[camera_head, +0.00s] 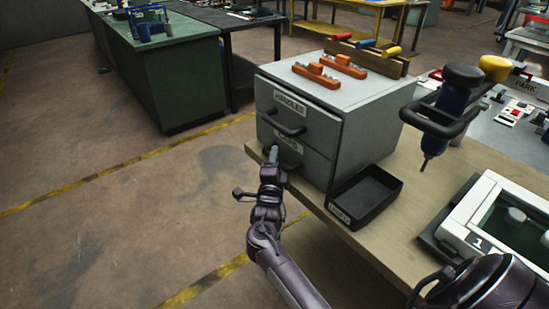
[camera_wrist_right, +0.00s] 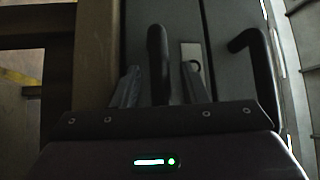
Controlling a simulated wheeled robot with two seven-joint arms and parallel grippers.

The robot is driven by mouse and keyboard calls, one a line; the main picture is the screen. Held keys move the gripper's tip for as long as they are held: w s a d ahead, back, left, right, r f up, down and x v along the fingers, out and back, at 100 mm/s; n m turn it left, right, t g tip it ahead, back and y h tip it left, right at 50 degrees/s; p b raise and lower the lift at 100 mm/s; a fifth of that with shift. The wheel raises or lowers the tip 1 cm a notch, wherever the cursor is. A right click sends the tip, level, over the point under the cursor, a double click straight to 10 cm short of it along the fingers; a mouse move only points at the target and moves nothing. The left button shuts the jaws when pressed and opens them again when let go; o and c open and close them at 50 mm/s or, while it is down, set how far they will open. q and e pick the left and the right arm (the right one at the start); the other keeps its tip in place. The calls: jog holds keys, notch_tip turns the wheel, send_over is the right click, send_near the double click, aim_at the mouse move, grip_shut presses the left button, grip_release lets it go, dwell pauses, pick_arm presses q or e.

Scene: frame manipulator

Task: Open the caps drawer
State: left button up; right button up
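The grey cabinet has two drawers. The lower one, the caps drawer (camera_head: 312,166), has a label (camera_head: 287,141) that seems to read CAPS. It looks flush with the cabinet. My right gripper (camera_head: 273,154) is at its dark handle, mostly hiding it in the head view. In the right wrist view, the handle (camera_wrist_right: 157,60) stands between the two fingers of my right gripper (camera_wrist_right: 158,88). Gaps show on both sides, so the fingers are apart around the handle. My left gripper is not in view.
The upper drawer (camera_head: 316,126), labelled HANDLES, looks shut; its handle (camera_wrist_right: 256,60) is beside my gripper. A black tray (camera_head: 368,196) sits on the wooden table (camera_head: 392,229) to the right. Orange-handled tools (camera_head: 316,74) lie on the cabinet. The floor left of it is clear.

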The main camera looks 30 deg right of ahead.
jog(key=shift+w+d, duration=0.15)
jog(key=shift+d, duration=0.05)
jog(key=shift+c, duration=0.2)
grip_shut()
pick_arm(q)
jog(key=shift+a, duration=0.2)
pick_arm(e)
jog(key=shift+a, duration=0.1)
